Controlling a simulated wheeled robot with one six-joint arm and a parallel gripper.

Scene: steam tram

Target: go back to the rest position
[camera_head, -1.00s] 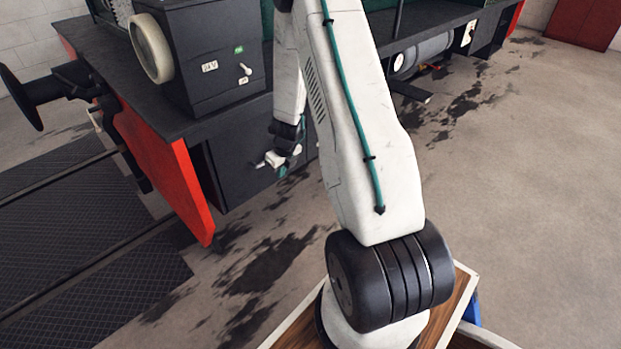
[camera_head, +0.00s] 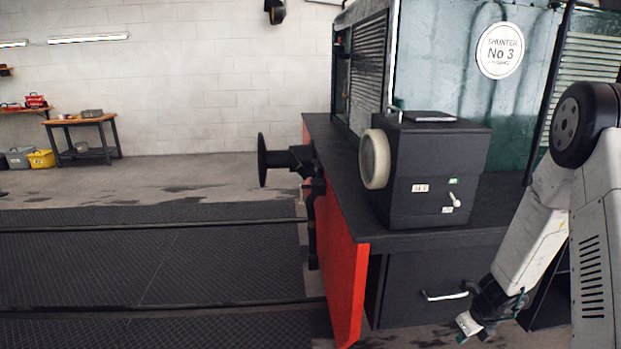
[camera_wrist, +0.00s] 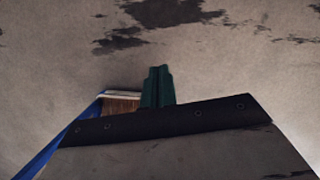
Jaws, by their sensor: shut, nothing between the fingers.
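My gripper (camera_head: 468,326) hangs low at the right of the head view, in front of the lower dark cabinet of the tram. It is near the silver drawer handle (camera_head: 445,296), but I cannot tell the gap in depth. In the wrist view, its green fingers (camera_wrist: 157,86) are together with nothing between them, over bare stained floor. The arm comes down from the right edge of the head view.
The tram's black footplate carries a dark box (camera_head: 430,170) with a round lamp (camera_head: 375,159) and a small switch. A buffer (camera_head: 264,160) juts out left of the red beam (camera_head: 340,262). A workbench (camera_head: 80,121) and yellow bin (camera_head: 41,159) stand far left. Open floor lies between.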

